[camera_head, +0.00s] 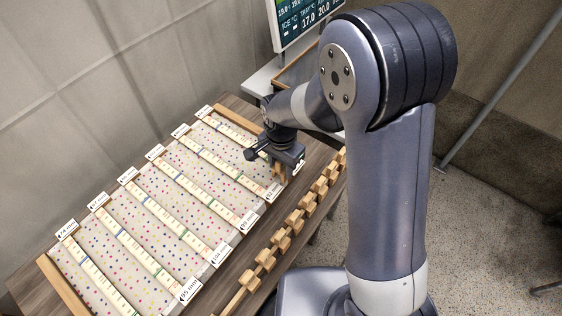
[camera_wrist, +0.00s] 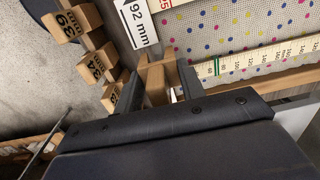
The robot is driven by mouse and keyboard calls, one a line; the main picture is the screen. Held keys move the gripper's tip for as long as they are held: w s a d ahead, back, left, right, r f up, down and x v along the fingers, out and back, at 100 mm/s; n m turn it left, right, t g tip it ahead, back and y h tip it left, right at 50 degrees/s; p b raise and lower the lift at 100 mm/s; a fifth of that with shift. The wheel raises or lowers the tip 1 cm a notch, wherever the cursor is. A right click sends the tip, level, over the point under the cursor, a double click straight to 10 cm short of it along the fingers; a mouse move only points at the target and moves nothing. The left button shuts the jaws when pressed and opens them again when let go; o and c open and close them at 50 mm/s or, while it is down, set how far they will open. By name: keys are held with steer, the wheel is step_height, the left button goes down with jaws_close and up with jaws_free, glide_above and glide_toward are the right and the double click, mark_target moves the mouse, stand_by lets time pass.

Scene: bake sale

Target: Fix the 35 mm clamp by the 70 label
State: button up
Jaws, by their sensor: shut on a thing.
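My gripper (camera_head: 279,168) is shut on a wooden clamp (camera_head: 278,172) near the far right end of the patterned board (camera_head: 158,187). In the wrist view the wooden clamp (camera_wrist: 157,82) sits between the two dark fingers (camera_wrist: 157,88), close to the near end of a ruler strip (camera_wrist: 255,62). Its size mark is not visible. A label reading 92 mm (camera_wrist: 138,22) is beside it; the same label shows in the head view (camera_head: 272,192). I cannot make out a 70 label.
A row of wooden clamps (camera_head: 294,221) stands on a rail along the board's right side. In the wrist view one reads 39 mm (camera_wrist: 72,22). Other labels include 74 mm (camera_head: 66,230) and 95 mm (camera_head: 189,290). A screen (camera_head: 300,20) stands behind the table.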

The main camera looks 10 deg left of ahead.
steer(key=shift+f, duration=0.15)
steer(key=shift+f+b, duration=1.65)
steer(key=shift+f, duration=0.2)
steer(key=o, duration=1.1)
steer(key=shift+c, duration=0.2)
steer(key=shift+r, duration=0.15)
step_height(320, 180, up, 11)
steer(key=shift+f, duration=0.2)
steer(key=shift+o, duration=0.5)
